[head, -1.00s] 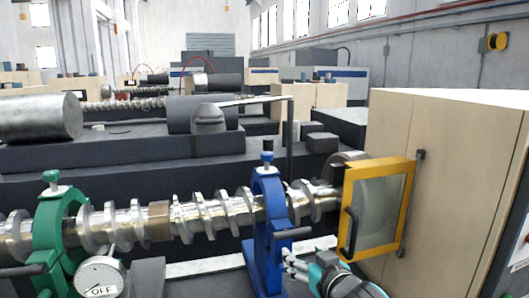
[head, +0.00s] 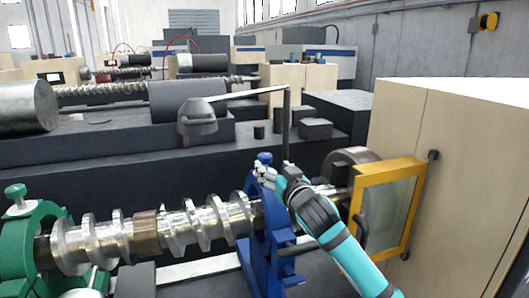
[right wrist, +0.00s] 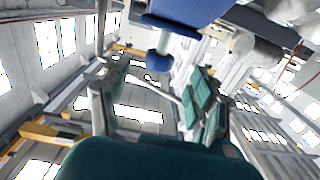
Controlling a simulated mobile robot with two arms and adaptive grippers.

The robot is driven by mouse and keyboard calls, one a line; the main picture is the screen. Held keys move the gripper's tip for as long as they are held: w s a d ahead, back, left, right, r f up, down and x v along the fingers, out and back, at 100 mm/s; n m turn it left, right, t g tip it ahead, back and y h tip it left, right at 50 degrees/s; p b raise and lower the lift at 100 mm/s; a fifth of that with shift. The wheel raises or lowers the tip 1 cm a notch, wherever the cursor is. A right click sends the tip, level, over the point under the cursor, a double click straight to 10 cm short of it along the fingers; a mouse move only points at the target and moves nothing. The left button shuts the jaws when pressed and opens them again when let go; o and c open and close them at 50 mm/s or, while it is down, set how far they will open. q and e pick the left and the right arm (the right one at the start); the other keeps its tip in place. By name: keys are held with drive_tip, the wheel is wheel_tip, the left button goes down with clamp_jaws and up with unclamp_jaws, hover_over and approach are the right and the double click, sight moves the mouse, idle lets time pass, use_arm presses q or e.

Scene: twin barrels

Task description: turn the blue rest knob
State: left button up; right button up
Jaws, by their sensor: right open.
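The blue rest (head: 258,245) stands upright around the shiny screw shaft (head: 205,218). Its blue knob (head: 264,158) sits on top, partly hidden below by my fingers. My right gripper (head: 272,174) reaches in from the lower right, open, with its fingers at the knob. In the right wrist view, the knob (right wrist: 158,61) hangs from the blue rest (right wrist: 197,12) at the top of the picture, between the two spread fingertips (right wrist: 157,70). I cannot tell whether either finger touches it. My left gripper is not in view.
A green rest (head: 18,245) with its own knob (head: 15,192) holds the shaft at the left. A yellow-framed door (head: 412,240) and beige cabinet (head: 460,180) stand close on the right.

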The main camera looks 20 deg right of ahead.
sight(268, 160)
drive_tip(key=w+p, duration=0.1)
drive_tip(key=w, duration=0.2)
drive_tip(key=w+p, duration=0.1)
drive_tip(key=w, duration=0.1)
drive_tip(key=shift+w+a+r, duration=0.1)
drive_tip(key=shift+w+r, duration=0.1)
drive_tip(key=shift+w, duration=0.5)
drive_tip(key=shift+w+a+f, duration=0.1)
drive_tip(key=shift+w+f, duration=0.05)
drive_tip(key=shift+w, duration=0.2)
drive_tip(key=c, duration=1)
drive_tip(key=shift+c, duration=1.1)
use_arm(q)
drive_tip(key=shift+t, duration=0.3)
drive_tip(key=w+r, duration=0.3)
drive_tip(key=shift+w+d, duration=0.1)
